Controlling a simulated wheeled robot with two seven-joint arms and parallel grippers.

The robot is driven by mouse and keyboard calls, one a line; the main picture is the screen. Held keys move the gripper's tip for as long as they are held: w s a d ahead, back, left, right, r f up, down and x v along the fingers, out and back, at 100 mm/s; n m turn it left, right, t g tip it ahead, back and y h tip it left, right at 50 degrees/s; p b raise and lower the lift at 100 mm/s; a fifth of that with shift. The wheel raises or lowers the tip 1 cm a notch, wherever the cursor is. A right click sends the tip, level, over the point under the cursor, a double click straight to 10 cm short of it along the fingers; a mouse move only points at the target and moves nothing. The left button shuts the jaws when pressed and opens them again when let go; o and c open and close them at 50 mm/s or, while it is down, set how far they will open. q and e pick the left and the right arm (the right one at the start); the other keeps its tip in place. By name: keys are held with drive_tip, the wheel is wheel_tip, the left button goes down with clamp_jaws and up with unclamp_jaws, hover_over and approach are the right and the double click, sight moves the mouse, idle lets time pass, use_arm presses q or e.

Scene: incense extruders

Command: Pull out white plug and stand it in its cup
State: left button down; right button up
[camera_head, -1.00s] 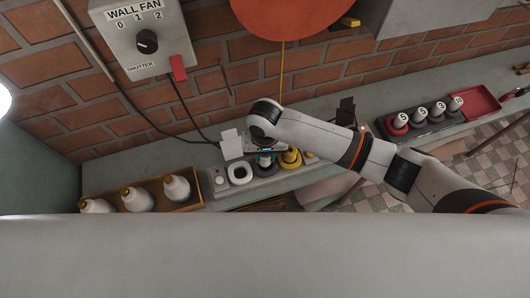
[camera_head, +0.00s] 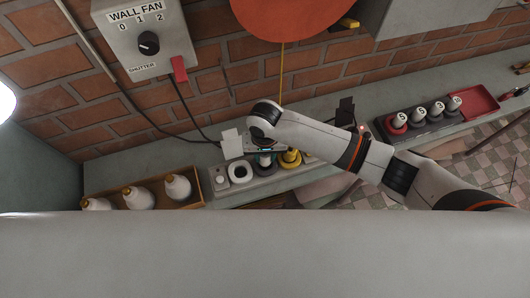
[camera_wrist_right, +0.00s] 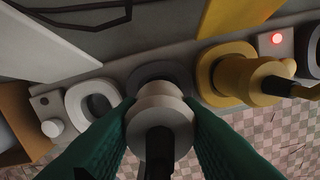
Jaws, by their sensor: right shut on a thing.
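My right gripper (camera_wrist_right: 160,128), with green fingers, is shut on a white plug (camera_wrist_right: 160,108) with a black stem, which fills the middle of the right wrist view. A dark ring (camera_wrist_right: 137,76) shows just behind the plug; I cannot tell whether the plug is still seated in it. To its left is an open white ring (camera_wrist_right: 70,99) with a dark hole, also visible in the head view (camera_head: 231,174). In the head view the right gripper (camera_head: 264,158) is over the row of rings, its jaws largely hidden by my wrist. My left gripper is not in view.
A yellow plug (camera_wrist_right: 262,82) stands close to the right of the held plug. A white knob (camera_wrist_right: 52,128) is at the left. Upright flaps (camera_head: 231,143) stand behind the row. A wooden box of white bottles (camera_head: 178,188) and dark tray with several plugs (camera_head: 437,125) flank it.

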drive_tip(key=shift+f+b, duration=0.35)
drive_tip(key=shift+f, duration=0.95)
drive_tip(key=o, duration=1.1)
drive_tip(key=shift+c, duration=0.2)
